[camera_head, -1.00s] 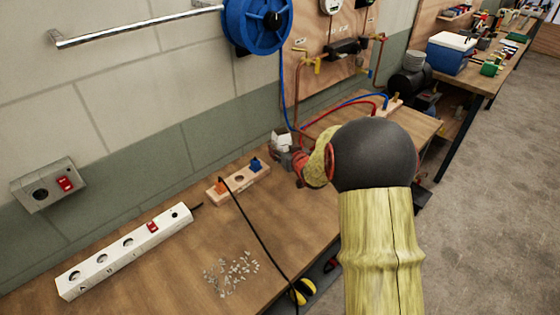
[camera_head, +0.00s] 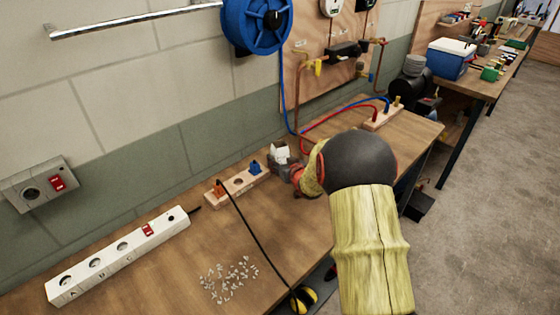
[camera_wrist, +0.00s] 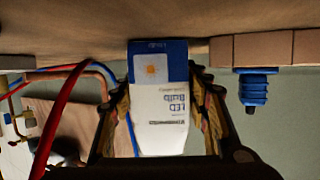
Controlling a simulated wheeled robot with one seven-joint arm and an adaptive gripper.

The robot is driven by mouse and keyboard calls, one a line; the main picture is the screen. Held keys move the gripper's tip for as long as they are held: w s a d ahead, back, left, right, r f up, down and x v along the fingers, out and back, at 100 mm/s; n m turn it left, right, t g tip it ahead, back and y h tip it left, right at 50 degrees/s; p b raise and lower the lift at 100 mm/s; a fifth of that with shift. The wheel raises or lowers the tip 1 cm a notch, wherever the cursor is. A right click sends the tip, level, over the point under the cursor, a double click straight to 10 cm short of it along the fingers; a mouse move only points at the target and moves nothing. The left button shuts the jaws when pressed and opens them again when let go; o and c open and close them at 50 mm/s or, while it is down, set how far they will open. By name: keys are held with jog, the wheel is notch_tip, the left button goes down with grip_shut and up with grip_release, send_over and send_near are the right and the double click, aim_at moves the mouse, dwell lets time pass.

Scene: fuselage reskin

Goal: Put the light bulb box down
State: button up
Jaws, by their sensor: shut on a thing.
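The light bulb box (camera_wrist: 160,100) is white and blue with "LED Bulb" print. In the wrist view it sits between the two fingers of my gripper (camera_wrist: 160,115), which is shut on it. In the head view the white box (camera_head: 281,153) shows at the tip of my gripper (camera_head: 282,165), over the wooden bench (camera_head: 190,240) near the wall. In the wrist view the box's blue end is at the bench surface (camera_wrist: 100,45); I cannot tell whether it touches. My arm hides part of the bench.
A wooden block with orange and blue plugs (camera_head: 238,182) is just left of the box. A white power strip (camera_head: 118,256), a pile of small screws (camera_head: 229,279) and a black cable (camera_head: 260,245) lie nearer. Red and blue hoses (camera_head: 335,118) run behind.

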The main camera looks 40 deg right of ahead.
jog(key=o, duration=0.7)
jog(key=shift+f, duration=0.2)
jog(key=shift+o, duration=0.8)
jog(key=shift+r, duration=0.1)
jog(key=shift+r, duration=0.2)
jog(key=p+v, duration=0.3)
jog(key=v, duration=0.8)
jog(key=shift+s+r+p, duration=0.15)
jog(key=shift+s+p, duration=0.2)
jog(key=s+a+r+g, duration=0.2)
jog(key=s+a+r, duration=0.1)
jog(key=a+r, duration=0.3)
jog(key=s+a+r+g, duration=0.2)
jog(key=s+a+r, duration=0.1)
jog(key=a+r, duration=0.4)
jog(key=s+a+r+n+g+y, duration=0.1)
jog(key=s+a+g, duration=0.1)
jog(key=s+a, duration=0.6)
jog(key=s+a+r+n+g+y, duration=0.1)
jog(key=s+a+n+g+y, duration=0.1)
jog(key=s+a, duration=0.7)
jog(key=s, duration=0.4)
jog(key=shift+s+r+y, duration=0.2)
jog(key=shift+r+y, duration=0.1)
jog(key=shift+r, duration=0.1)
